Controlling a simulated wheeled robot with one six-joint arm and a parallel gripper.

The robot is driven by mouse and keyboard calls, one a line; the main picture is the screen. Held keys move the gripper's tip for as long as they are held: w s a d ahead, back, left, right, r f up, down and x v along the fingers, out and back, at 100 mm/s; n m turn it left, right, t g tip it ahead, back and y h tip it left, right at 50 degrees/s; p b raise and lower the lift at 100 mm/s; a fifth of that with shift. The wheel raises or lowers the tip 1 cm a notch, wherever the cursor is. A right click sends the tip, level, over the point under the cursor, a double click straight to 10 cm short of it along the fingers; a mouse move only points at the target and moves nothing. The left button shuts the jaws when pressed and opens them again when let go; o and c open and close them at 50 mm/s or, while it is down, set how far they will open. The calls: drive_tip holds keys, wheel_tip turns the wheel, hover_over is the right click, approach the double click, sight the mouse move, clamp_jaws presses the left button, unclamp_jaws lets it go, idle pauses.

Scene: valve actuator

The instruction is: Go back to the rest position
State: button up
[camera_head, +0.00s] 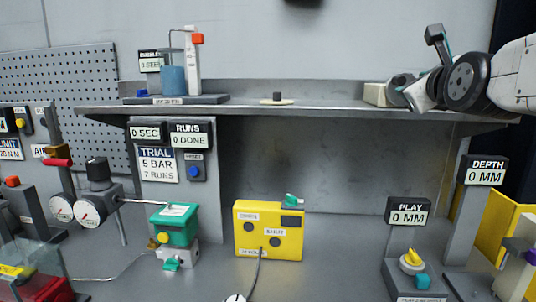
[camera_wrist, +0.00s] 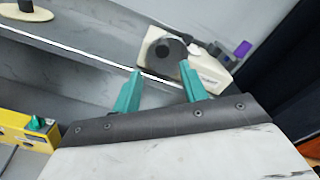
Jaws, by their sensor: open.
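My gripper (camera_wrist: 160,66) shows in the wrist view with its two teal fingers apart and nothing between them. Beyond the fingertips is a cream block with a dark round part (camera_wrist: 170,47) on the grey shelf; I cannot tell the exact gap. In the head view my arm reaches in from the right edge, above the right end of the shelf (camera_head: 330,108). The cream block (camera_head: 375,94) shows there partly behind my arm's end. My fingers cannot be made out clearly in that view. The green valve actuator (camera_head: 176,226) stands on the bench at left of centre, apart from my arm.
A yellow box (camera_head: 268,232) sits mid-bench with a cable. The PLAY stand (camera_head: 408,212) and DEPTH post (camera_head: 484,172) stand below my arm. A blue container (camera_head: 173,80) is at the shelf's left. The shelf's middle is mostly clear, with a small disc (camera_head: 277,100).

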drive_tip(key=s+a+f+n+g+y, duration=0.15)
drive_tip(key=s+f+n+g, duration=0.25)
drive_tip(key=f+n, duration=0.4)
drive_tip(key=s+a+f+n+g+y, duration=0.1)
drive_tip(key=s+a+f+n+g, duration=0.2)
drive_tip(key=f+n, duration=0.55)
drive_tip(key=s+a+f+n+g, duration=0.2)
drive_tip(key=s+f+n+g, duration=0.2)
drive_tip(key=s, duration=0.6)
drive_tip(key=s+a+f+n+g, duration=0.2)
drive_tip(key=s+f+n+g, duration=0.3)
drive_tip(key=s+f+n, duration=0.3)
drive_tip(key=s+n+y, duration=0.1)
drive_tip(key=s+n, duration=0.1)
drive_tip(key=shift+s+f, duration=0.15)
drive_tip(key=shift+s, duration=0.2)
